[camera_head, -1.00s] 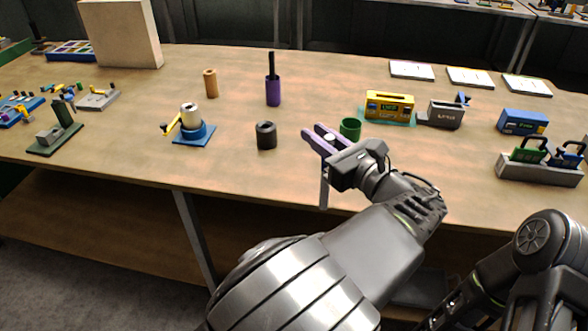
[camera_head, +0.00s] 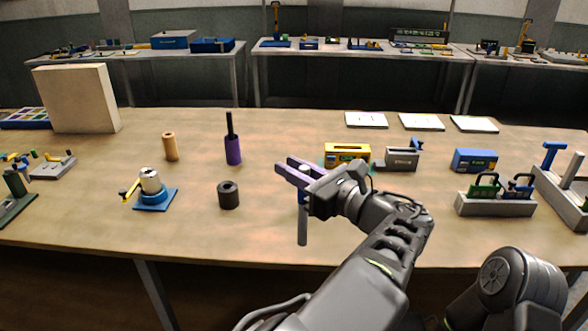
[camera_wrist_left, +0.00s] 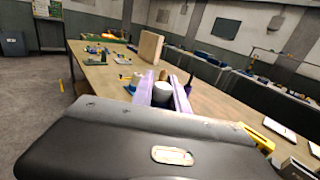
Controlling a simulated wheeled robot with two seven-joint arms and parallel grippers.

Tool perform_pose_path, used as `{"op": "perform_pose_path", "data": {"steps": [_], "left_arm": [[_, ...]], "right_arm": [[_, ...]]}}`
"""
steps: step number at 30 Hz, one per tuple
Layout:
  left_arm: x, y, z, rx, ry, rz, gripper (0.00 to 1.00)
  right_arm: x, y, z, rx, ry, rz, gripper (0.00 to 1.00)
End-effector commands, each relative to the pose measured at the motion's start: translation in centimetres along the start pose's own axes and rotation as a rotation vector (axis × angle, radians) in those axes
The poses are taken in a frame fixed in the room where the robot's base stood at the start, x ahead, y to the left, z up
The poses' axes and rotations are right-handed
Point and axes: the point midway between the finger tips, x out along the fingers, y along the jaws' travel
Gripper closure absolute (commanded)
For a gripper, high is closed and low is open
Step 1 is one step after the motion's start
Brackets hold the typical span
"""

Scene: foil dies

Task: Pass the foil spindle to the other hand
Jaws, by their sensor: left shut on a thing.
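My left gripper (camera_head: 285,167) has purple fingers and is shut on the foil spindle (camera_head: 302,226), a grey rod that hangs upright below the jaws near the table's front edge. Its upper part is hidden by the gripper. In the left wrist view, a pale round end of the held spindle (camera_wrist_left: 161,95) shows between the purple fingers. My right gripper is out of view; only part of my right arm shows at the bottom right.
Left of the gripper stand a black cylinder (camera_head: 228,195), a purple holder (camera_head: 233,151) with a dark rod, a tan cylinder (camera_head: 170,147) and a blue-based crank stand (camera_head: 155,197). A yellow box (camera_head: 336,151) and a grey rack (camera_head: 494,207) stand to the right.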

Motion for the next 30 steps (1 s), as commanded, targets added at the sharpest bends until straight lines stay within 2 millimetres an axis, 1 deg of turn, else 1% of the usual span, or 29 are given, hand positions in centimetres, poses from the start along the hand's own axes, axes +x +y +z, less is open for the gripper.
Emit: {"op": "perform_pose_path", "data": {"steps": [5,19,24,30], "left_arm": [[0.6,0.7,-0.1,0.000,0.006,-0.087,1.00],[3.7,3.4,-0.3,-0.006,0.015,-0.545,1.00],[4.8,4.2,-0.3,-0.008,0.015,-0.679,1.00],[5.6,4.8,-0.2,-0.007,0.011,-0.801,1.00]], "right_arm": [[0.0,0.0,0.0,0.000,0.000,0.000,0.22],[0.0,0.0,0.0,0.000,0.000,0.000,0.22],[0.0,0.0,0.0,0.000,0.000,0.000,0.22],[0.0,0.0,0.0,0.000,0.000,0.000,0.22]]}}
